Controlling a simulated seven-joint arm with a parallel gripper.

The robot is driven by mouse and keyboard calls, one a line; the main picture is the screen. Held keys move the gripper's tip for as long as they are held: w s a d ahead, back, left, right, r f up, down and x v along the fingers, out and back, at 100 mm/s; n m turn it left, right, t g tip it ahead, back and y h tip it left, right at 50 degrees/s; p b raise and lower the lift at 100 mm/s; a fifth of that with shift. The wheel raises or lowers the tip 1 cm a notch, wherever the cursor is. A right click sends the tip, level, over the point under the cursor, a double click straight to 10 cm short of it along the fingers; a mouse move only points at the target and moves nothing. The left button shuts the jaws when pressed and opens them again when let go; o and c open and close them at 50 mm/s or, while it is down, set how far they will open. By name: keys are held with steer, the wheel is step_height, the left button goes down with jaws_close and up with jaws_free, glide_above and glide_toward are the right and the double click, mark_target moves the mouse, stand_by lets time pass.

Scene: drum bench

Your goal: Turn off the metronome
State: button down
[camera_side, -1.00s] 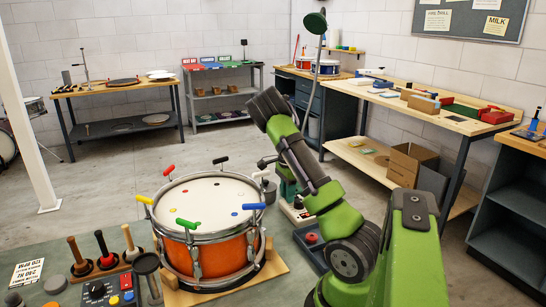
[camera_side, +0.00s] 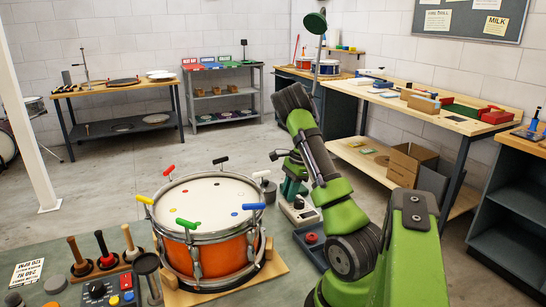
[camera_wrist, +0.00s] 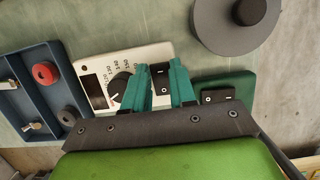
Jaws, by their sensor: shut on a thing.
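The metronome appears to be the white box with a dial and a dark display (camera_wrist: 150,53) in the wrist view. It also shows on the bench right of the drum in the side view (camera_side: 300,214). My gripper (camera_wrist: 161,80) has its two teal fingers over the box's edge, either side of a small black switch block with white marks (camera_wrist: 160,71). It is shut on this block, as far as I can see. The left finger stands close to the black dial. The fingers partly hide the box. In the side view my arm hides much of this spot.
A blue tray (camera_wrist: 32,72) with a red button lies left of the box. A green plate (camera_wrist: 238,84) with another black switch lies right. A grey round object (camera_wrist: 236,25) stands beyond. The orange drum (camera_side: 215,245) with coloured keys stands left in the side view.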

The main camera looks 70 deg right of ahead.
steer(key=c, duration=1.2)
jaws_free()
steer(key=shift+r, duration=0.1)
steer(key=v, duration=1.6)
steer(key=shift+r, duration=0.4)
